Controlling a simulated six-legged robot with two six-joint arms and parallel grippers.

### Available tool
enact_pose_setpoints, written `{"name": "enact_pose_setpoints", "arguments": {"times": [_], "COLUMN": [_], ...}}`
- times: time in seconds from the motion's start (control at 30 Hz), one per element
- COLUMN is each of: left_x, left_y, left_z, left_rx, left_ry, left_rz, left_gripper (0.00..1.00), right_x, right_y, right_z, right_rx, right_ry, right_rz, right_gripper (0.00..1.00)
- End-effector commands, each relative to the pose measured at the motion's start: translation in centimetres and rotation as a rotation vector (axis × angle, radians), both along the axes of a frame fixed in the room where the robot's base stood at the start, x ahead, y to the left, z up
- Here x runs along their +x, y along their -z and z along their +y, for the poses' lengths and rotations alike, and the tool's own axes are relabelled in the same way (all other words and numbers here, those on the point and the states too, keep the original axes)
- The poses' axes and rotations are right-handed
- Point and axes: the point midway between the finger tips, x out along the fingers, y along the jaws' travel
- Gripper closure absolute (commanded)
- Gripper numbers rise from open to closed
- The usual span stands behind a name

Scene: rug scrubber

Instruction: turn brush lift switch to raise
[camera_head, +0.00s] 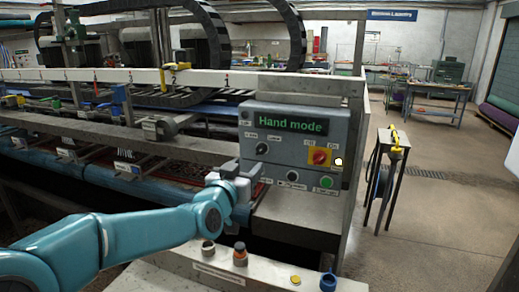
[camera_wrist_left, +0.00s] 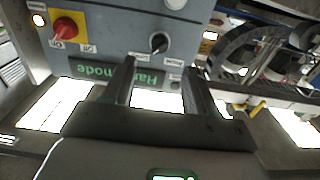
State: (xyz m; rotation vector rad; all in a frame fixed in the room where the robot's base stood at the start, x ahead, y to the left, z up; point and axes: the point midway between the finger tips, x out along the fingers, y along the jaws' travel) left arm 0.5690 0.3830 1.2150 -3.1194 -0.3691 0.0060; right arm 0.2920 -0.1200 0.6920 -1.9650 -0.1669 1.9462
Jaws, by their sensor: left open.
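The grey control panel (camera_head: 300,160) carries a black rotary switch (camera_head: 262,148) on its left side, below the green "Hand mode" display. In the left wrist view the panel appears upside down, and the black switch (camera_wrist_left: 159,42) lies just beyond the gap between the fingertips, with small labels on both sides. My left gripper (camera_wrist_left: 159,68) is open and empty, apart from the switch as far as I can tell. In the head view the left gripper (camera_head: 243,182) is in front of the panel's lower left edge. My right gripper is not in view.
A front ledge (camera_head: 215,268) holds several small objects. A black stand (camera_head: 385,175) is right of the machine, with open floor beyond.

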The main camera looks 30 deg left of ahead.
Motion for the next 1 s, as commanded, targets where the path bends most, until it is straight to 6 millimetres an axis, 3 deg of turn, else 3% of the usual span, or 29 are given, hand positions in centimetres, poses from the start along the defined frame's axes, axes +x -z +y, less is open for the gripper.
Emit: {"name": "enact_pose_setpoints", "arguments": {"times": [0.2, 0.4, 0.6, 0.83, 1.0], "left_x": [5.1, 8.3, 9.5, 9.6, 9.5], "left_y": [-0.3, -0.2, 0.0, 0.0, 0.0], "left_z": [1.2, 2.0, 2.3, 2.3, 2.3], "left_rx": [0.000, 0.000, 0.000, 0.000, 0.000], "left_ry": [0.000, 0.000, 0.000, 0.000, 0.000], "left_rz": [0.001, -0.001, -0.001, -0.001, -0.001], "left_gripper": [0.43, 0.43, 0.43, 0.43, 0.98], "right_x": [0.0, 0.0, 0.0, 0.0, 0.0], "right_y": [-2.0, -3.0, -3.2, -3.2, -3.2], "right_z": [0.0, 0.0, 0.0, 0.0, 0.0], "right_rx": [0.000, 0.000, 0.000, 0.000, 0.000], "right_ry": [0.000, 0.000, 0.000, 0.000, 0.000], "right_rz": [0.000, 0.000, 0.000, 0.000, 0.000], "right_gripper": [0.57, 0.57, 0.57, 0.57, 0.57]}}
